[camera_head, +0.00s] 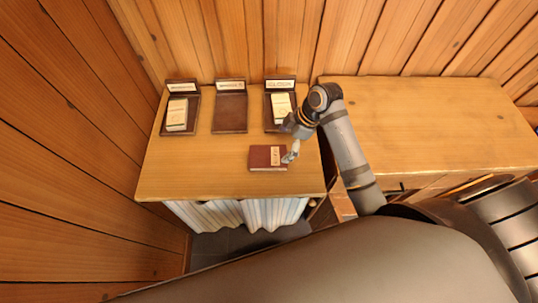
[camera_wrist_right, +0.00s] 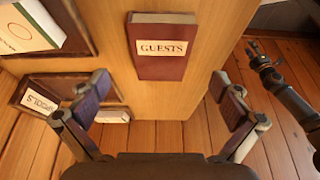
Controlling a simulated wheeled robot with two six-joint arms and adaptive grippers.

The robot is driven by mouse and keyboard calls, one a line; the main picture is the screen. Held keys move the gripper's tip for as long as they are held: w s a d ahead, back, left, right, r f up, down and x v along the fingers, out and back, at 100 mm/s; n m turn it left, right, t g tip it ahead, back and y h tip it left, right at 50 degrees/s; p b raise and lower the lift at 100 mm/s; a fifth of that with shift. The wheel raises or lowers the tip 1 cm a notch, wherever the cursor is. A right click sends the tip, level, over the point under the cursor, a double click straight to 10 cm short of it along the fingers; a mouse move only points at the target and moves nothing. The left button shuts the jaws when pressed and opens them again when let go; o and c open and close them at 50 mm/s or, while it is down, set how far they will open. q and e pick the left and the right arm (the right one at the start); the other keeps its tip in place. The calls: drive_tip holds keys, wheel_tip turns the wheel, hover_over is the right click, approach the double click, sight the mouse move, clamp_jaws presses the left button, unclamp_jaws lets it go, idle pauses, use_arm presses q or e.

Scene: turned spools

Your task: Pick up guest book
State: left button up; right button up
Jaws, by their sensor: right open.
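The guest book (camera_head: 268,158) is a dark red book lying flat near the front right of the wooden table. In the right wrist view the guest book (camera_wrist_right: 160,66) shows a pale label reading GUESTS. My right gripper (camera_head: 292,154) is at the book's right end in the head view; whether it touches is unclear. In the right wrist view my right gripper (camera_wrist_right: 162,100) has its fingers wide apart with nothing between them, and the book lies beyond them. A dark arm end at the right of that view appears to be my left gripper (camera_wrist_right: 266,66); its jaws are unclear.
Three dark brown labelled trays (camera_head: 230,119) stand along the back of the table (camera_head: 190,165). The left and right ones hold pale items (camera_head: 177,114); the middle looks empty. A second wooden surface (camera_head: 430,120) adjoins on the right. The tabletop left of the book is clear.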

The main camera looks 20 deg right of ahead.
sight(272, 156)
drive_tip(key=shift+a+f, duration=0.35)
drive_tip(key=shift+f, duration=0.2)
drive_tip(key=shift+w+a+f, duration=0.1)
drive_tip(key=shift+f, duration=0.25)
drive_tip(key=shift+w+f, duration=0.1)
drive_tip(key=shift+f, duration=0.2)
drive_tip(key=x, duration=0.2)
drive_tip(key=p+x, duration=0.1)
drive_tip(key=x, duration=0.1)
drive_tip(key=shift+a, duration=0.4)
drive_tip(key=shift+f, duration=0.25)
use_arm(q)
drive_tip(key=shift+w+d+r, duration=0.2)
drive_tip(key=shift+w+r, duration=0.35)
drive_tip(key=shift+w, duration=0.1)
use_arm(e)
drive_tip(key=shift+c, duration=0.4)
